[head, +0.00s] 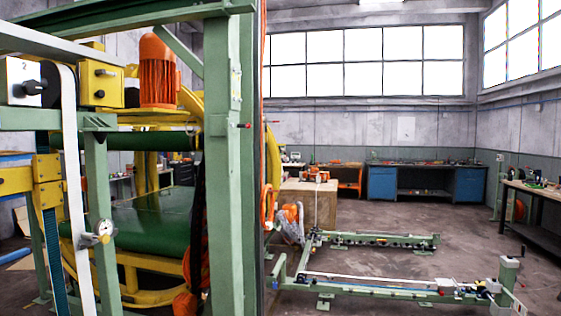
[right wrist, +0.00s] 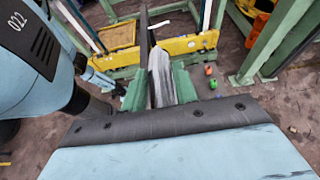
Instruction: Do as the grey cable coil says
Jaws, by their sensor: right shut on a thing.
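My right gripper (right wrist: 155,72) shows in the right wrist view, with a dark narrow piece and a silver-grey piece close together at its tip. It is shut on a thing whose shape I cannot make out. A yellow beam and green frame lie beyond it. I cannot clearly pick out a grey cable coil in either view. A grey, ribbed-looking shape (head: 293,229) sits beside an orange part near the middle of the head view, but it is too small to identify. My left gripper is not in view.
A green and yellow machine (head: 220,150) with an orange motor (head: 158,72) fills the left of the head view. Low green rails (head: 375,289) lie on the floor at right. Blue workbenches (head: 382,184) stand at the back. Open floor lies between.

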